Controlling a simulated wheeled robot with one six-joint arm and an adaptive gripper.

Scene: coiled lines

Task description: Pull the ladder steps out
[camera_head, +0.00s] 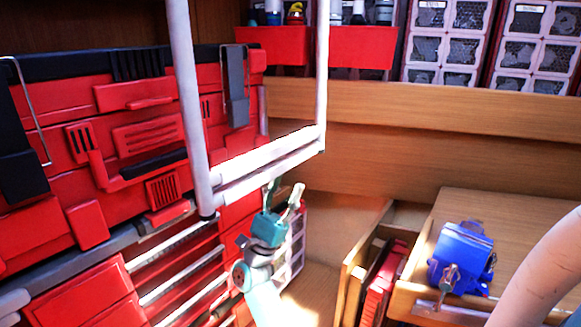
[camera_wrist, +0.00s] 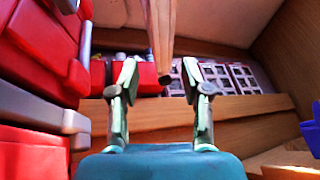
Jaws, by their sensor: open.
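The ladder (camera_head: 185,90) hangs down as a pale frame with two rails joined at the bottom by steps (camera_head: 265,168). In the wrist view one pale ladder part (camera_wrist: 161,40) comes down from above, and its dark lower end shows between my fingers in the picture. My gripper (camera_head: 285,192) is open, with its fingers pointing up just below the steps in the head view. In the wrist view my gripper (camera_wrist: 160,78) has its two fingers wide apart with nothing held. The gap between the fingers and the ladder is hard to judge.
A red tool cabinet (camera_head: 120,110) with black and grey fittings stands close on the left. A wooden bench with a blue vise (camera_head: 461,258) and an open drawer (camera_head: 350,270) is at right. Red bins (camera_head: 348,48) and compartment racks (camera_head: 446,45) line the back wall.

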